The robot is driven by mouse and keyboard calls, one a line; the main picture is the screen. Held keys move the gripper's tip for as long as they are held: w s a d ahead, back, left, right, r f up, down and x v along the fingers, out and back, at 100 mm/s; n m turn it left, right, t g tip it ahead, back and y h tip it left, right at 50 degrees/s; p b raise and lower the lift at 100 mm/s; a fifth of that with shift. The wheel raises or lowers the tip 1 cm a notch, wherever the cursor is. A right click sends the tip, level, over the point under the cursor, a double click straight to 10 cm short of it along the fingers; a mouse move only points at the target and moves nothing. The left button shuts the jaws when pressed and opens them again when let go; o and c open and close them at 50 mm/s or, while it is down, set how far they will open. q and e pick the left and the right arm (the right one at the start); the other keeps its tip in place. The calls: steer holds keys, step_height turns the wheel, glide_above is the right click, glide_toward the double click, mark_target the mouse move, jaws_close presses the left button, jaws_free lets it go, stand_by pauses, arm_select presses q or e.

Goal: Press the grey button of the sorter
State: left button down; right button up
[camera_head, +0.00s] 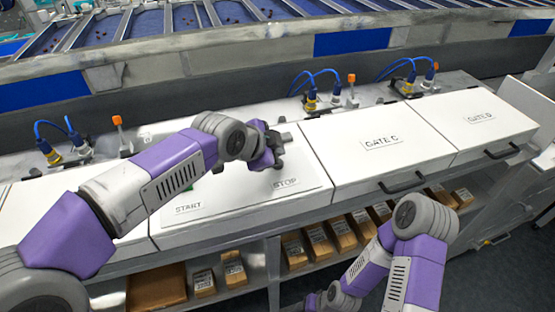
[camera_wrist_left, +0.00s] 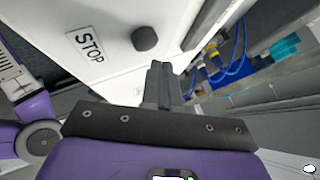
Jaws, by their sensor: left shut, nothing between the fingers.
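The sorter's white panel (camera_head: 225,205) carries START and STOP labels in the head view. The grey button (camera_wrist_left: 145,37) is a dark round knob next to the STOP label (camera_wrist_left: 85,44) in the left wrist view. In the head view I cannot tell it clearly from my gripper, which covers that area. My left gripper (camera_head: 275,150) is over the panel beyond the STOP label. In the wrist view its fingers (camera_wrist_left: 161,68) are shut and empty, beside the button with a gap in the picture. A green bit (camera_head: 189,170) shows near START, mostly hidden by my left arm.
White lids marked GATE C (camera_head: 381,142) and GATE D (camera_head: 480,118) have black handles. Blue cables and yellow connectors (camera_head: 310,101) stand behind the panel. Several cardboard boxes (camera_head: 318,240) sit on the shelf below. My right arm is folded low at the right.

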arm_select(q)
step_height(320, 180, up, 5)
steer(key=p, duration=0.3)
steer(key=shift+f, duration=0.15)
stand_by(0.6)
